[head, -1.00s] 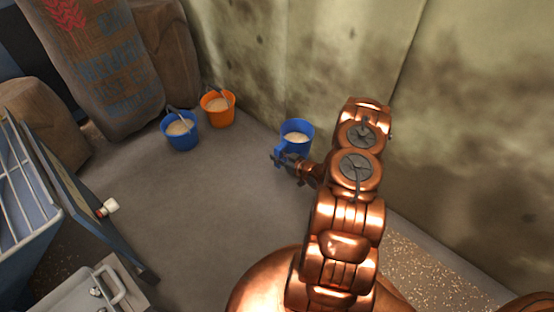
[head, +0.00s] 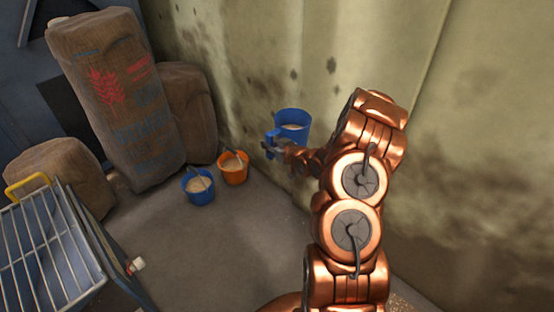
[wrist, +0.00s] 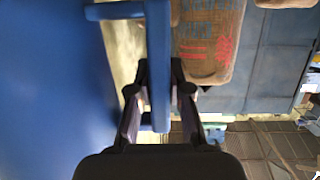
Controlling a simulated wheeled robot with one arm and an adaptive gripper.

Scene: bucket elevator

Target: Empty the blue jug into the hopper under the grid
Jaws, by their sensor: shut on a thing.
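The blue jug (head: 292,124) is off the floor near the wall in the head view, upright, with pale grainy contents visible inside. My gripper (head: 278,148) is shut on the jug's handle, on the jug's left side. In the wrist view my gripper (wrist: 158,95) has a finger on each side of the blue handle (wrist: 159,40), and the jug's body (wrist: 55,90) fills the left side. The grid (head: 48,252) of pale bars lies over the blue hopper (head: 110,275) at the lower left. The hopper's inside is mostly hidden.
A blue bucket (head: 198,187) and an orange bucket (head: 233,168) with pale contents stand on the floor. Sacks (head: 110,100) lean at the back left. The wall (head: 400,50) is close behind the jug. Floor between buckets and hopper is clear.

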